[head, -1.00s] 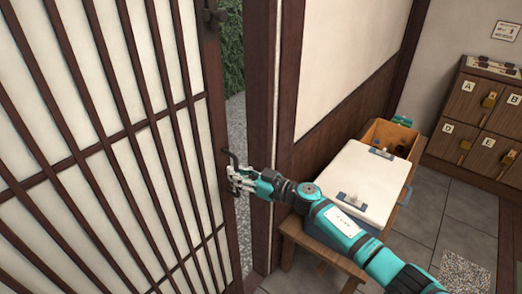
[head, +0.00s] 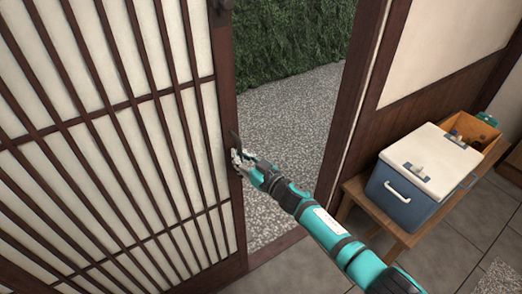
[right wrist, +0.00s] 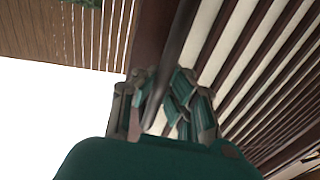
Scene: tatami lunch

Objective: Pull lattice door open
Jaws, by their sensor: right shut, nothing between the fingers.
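The lattice door (head: 135,130), dark wood bars over pale panels, fills the left of the head view. It stands open, with a wide gap between its edge and the dark post. A dark handle (head: 235,143) is on the door's edge; a dark bar that looks like it shows in the right wrist view (right wrist: 175,60). My right gripper (head: 238,158) is shut at the handle, its fingers close around or beside the bar in the wrist view (right wrist: 165,100). Whether they touch it I cannot tell. My left gripper is out of view.
Through the gap lie gravel (head: 290,120) and a green hedge (head: 290,35). A dark door post (head: 358,110) stands right of the gap. Right of it, a wooden bench (head: 402,232) holds a blue cooler with white lid (head: 405,190) and a wooden crate (head: 493,148).

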